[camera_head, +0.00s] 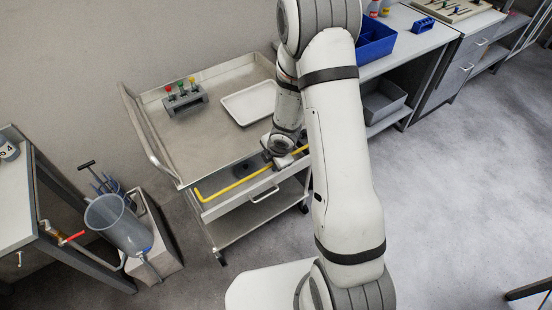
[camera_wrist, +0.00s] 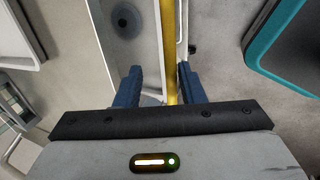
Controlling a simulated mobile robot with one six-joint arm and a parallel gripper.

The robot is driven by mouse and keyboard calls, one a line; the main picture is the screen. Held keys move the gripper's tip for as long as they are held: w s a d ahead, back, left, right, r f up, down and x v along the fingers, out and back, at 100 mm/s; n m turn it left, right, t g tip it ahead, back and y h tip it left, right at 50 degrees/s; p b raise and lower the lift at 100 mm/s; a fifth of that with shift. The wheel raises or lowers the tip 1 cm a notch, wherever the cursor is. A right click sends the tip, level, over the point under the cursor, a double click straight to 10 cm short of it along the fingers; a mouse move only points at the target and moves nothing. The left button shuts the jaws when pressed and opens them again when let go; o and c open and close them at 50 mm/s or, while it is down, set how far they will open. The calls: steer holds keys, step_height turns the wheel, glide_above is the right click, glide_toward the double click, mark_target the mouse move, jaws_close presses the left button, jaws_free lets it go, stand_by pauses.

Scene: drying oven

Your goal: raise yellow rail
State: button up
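The yellow rail (camera_head: 238,185) runs along the front edge of the metal cart (camera_head: 217,146), bent at its left end, with my arm hiding part of its right side. My gripper (camera_head: 273,160) is at the rail's right part. In the wrist view the rail (camera_wrist: 170,45) runs up the picture between the two blue fingers of my gripper (camera_wrist: 160,76). The fingers are apart, with a clear gap on the left of the rail; the right finger is close to it, and I cannot tell whether it touches.
A white tray (camera_head: 249,103) and a grey rack (camera_head: 186,102) with coloured-topped items stand on the cart. A drawer handle (camera_head: 264,195) is below the rail. A clear cylinder (camera_head: 119,222) stands left of the cart. Blue bins (camera_head: 376,42) sit on the bench at right.

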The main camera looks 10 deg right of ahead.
step_height(320, 180, up, 8)
steer(key=w+a+p, duration=0.1)
steer(key=w+p, duration=0.1)
steer(key=p, duration=0.7)
steer(key=shift+w+r, duration=0.25)
stand_by(0.3)
steer(key=shift+r, duration=0.1)
stand_by(0.3)
steer(key=a+v, duration=0.1)
steer(key=v, duration=0.6)
steer(key=shift+d+r, duration=0.3)
steer(key=shift+d, duration=0.25)
stand_by(0.5)
